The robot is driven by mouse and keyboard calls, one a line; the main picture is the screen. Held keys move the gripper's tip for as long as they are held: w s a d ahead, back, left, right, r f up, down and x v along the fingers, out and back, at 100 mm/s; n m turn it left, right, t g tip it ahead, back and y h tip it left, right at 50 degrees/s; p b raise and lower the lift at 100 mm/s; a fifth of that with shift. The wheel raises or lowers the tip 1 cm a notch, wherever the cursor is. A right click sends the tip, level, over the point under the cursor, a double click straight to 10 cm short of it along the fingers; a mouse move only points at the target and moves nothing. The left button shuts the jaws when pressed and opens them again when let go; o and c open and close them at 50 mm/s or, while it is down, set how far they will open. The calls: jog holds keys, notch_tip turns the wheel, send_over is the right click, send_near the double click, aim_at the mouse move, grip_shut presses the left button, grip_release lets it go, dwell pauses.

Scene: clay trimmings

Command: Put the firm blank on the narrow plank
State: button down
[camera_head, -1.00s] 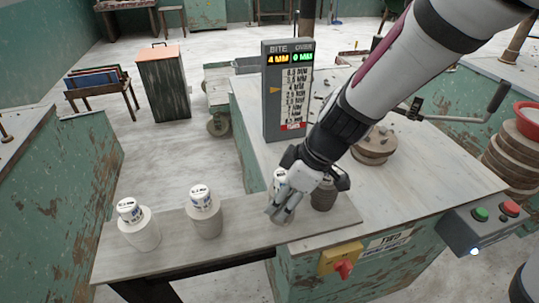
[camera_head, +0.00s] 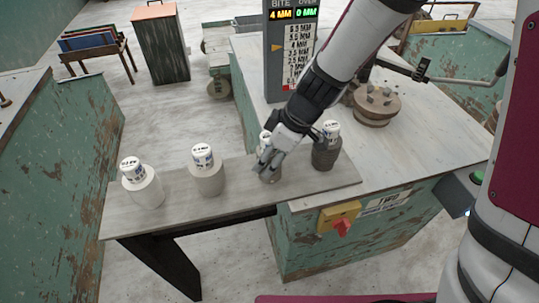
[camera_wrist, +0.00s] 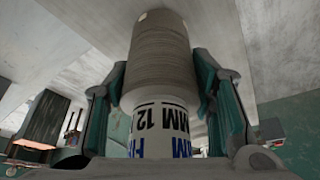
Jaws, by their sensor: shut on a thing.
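My gripper (camera_head: 268,162) is shut on a grey cylindrical blank (camera_wrist: 162,65), between its two teal-padded fingers. The blank's white cap (camera_wrist: 160,125) reads "12 MM" and part of a word starting "FI". In the head view the held blank is partly hidden by the fingers and looks upright over the long, narrow grey plank (camera_head: 125,219). I cannot tell whether it touches the plank. Two paler capped blanks stand on the plank to the left, one at the far left (camera_head: 147,190) and one nearer (camera_head: 207,180). A darker capped blank (camera_head: 326,156) stands just right of my gripper.
The plank's right end meets a pale-topped green bench (camera_head: 415,145). A grey gauge board (camera_head: 280,60) and a round clay-coloured wheel (camera_head: 376,107) are on the bench. A yellow and red switch (camera_head: 340,220) is on its front. The plank is clear between the blanks.

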jog(key=shift+f, duration=0.15)
jog(key=c, duration=0.7)
grip_release()
jog(key=shift+c, duration=0.2)
jog(key=shift+d+r, duration=0.1)
jog(key=shift+r, duration=0.35)
jog(key=p+v, duration=0.1)
jog(key=v, duration=1)
jog(key=shift+d+r+p, duration=0.2)
jog(key=shift+r+p, duration=0.05)
jog(key=shift+p, duration=0.15)
jog(key=s+d+r+m+h, duration=0.2)
jog(key=s+d+r+m, duration=0.2)
jog(key=s+d+m, duration=0.3)
jog(key=s+d+r+m+t+h, duration=0.1)
jog(key=s+d+r+m, duration=0.4)
jog(key=s, duration=0.9)
jog(key=d+m+h, duration=0.1)
jog(key=d+m, duration=0.1)
jog(key=d, duration=0.1)
jog(key=shift+d+r+m+t, duration=0.2)
jog(key=shift+d+m+t, duration=0.1)
jog(key=shift+d, duration=0.1)
jog(key=shift+s+r, duration=0.1)
